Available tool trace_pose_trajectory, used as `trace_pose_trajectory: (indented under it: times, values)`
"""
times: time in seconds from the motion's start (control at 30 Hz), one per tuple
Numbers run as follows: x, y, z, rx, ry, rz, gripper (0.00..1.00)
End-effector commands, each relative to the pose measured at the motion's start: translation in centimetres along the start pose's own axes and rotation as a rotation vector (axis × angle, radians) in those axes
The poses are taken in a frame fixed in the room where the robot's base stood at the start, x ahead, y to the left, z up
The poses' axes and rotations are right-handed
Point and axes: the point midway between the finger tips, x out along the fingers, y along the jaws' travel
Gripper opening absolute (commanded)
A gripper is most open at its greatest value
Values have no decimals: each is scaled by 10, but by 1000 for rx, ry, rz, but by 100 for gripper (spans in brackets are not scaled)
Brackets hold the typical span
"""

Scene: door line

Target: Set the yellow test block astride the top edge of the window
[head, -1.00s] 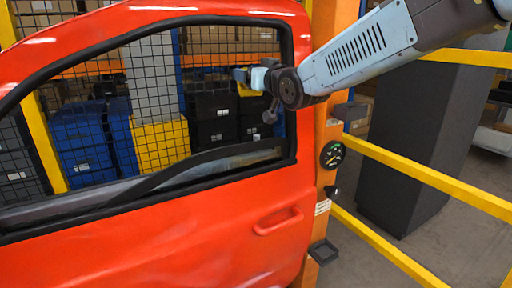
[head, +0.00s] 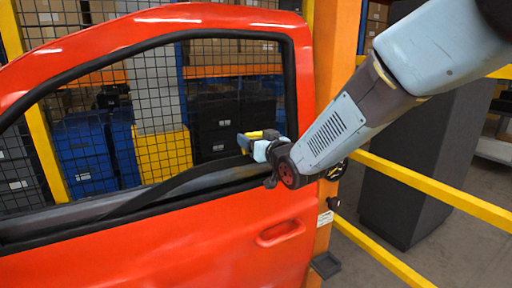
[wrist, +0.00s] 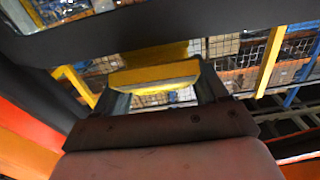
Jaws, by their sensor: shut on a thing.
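My gripper (head: 254,144) is shut on the yellow test block (head: 263,134), in the lower right of the door's window opening in the head view. In the wrist view the block (wrist: 153,74) lies across between the two fingers (wrist: 165,92). The window (head: 205,182) is low in the opening; its dark, sloping upper border shows to the left of my gripper. The block appears slightly above that border. My gripper and arm hide the right end of the border, and I cannot tell whether block and window touch.
The red door (head: 170,255) fills the left and middle, its black frame (head: 291,85) around the opening. An orange post (head: 338,60) stands at its right. Behind are a mesh fence, blue bins (head: 85,150) and black crates. Yellow rails (head: 435,190) and a dark cabinet are at right.

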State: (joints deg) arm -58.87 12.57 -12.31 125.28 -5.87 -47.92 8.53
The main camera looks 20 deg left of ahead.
Motion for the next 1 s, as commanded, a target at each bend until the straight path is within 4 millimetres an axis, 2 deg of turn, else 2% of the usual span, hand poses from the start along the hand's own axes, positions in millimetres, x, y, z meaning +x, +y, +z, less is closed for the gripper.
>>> trace_pose_trajectory:
  times: [0.13,0.37,0.4,0.63,1.0]
  values:
    - [0,1,20,0,-1,0,25]
    - [0,0,22,0,1,-1,25]
    - [0,0,23,0,-1,-1,76]
    - [0,0,22,0,0,0,98]
    - [0,0,25,0,-1,0,98]
